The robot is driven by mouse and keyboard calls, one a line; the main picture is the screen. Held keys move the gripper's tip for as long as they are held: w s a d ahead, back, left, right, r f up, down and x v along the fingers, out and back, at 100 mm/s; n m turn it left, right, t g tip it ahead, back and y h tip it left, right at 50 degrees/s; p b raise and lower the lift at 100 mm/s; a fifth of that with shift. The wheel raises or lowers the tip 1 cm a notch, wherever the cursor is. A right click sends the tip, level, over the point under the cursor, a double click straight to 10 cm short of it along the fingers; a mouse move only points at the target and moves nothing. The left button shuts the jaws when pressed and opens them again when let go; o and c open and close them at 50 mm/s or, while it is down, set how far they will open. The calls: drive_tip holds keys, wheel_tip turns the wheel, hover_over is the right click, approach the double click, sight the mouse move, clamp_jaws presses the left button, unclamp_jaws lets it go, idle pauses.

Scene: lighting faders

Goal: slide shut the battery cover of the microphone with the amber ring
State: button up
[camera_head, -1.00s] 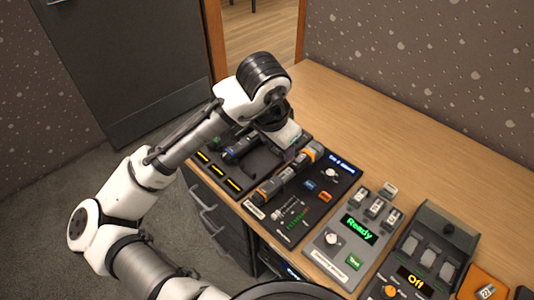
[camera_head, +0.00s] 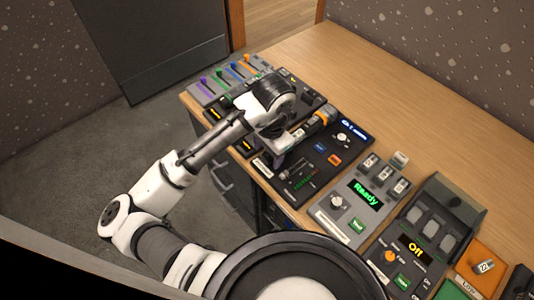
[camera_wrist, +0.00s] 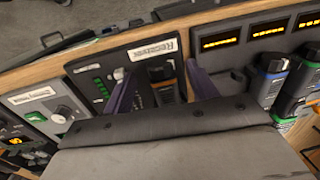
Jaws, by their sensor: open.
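The microphone with the amber ring (camera_head: 322,119) lies on a black panel; its far end shows in the head view, while my arm hides the near part. In the wrist view, part of its dark body with an orange-brown band (camera_wrist: 167,92) shows between the two purple fingers of my gripper (camera_wrist: 162,88). The fingers are apart, one on each side of it; I cannot tell whether they touch it. The battery cover's position cannot be made out. Microphones with a blue ring (camera_wrist: 273,66) and a green ring (camera_wrist: 266,84) lie to the right in the wrist view.
The black panel (camera_head: 318,172) carries small faders and a knob. A grey box reading "Ready" (camera_head: 350,205) and one reading "Off" (camera_head: 432,235) stand to its right. A box with coloured faders (camera_head: 225,78) is at the back left. The wooden table behind is clear.

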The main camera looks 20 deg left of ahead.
drive_tip(key=shift+a+f, duration=0.1)
drive_tip(key=shift+f, duration=0.95)
drive_tip(key=shift+w, duration=0.1)
drive_tip(key=c, duration=1)
drive_tip(key=shift+w+d+p, duration=0.25)
drive_tip(key=shift+w+d, duration=0.3)
drive_tip(key=shift+w, duration=0.25)
drive_tip(key=shift+w+d+p, duration=0.25)
drive_tip(key=shift+w+d, duration=0.3)
drive_tip(key=shift+w, duration=0.3)
drive_tip(key=shift+w+d+p, duration=0.25)
drive_tip(key=shift+w+d, duration=0.3)
drive_tip(key=shift+w, duration=0.25)
drive_tip(key=shift+c, duration=0.2)
drive_tip(key=o, duration=1)
drive_tip(key=r, duration=0.9)
drive_tip(key=d+r, duration=0.1)
drive_tip(key=r, duration=0.3)
drive_tip(key=shift+s+r, duration=0.35)
drive_tip(key=shift+r, duration=0.05)
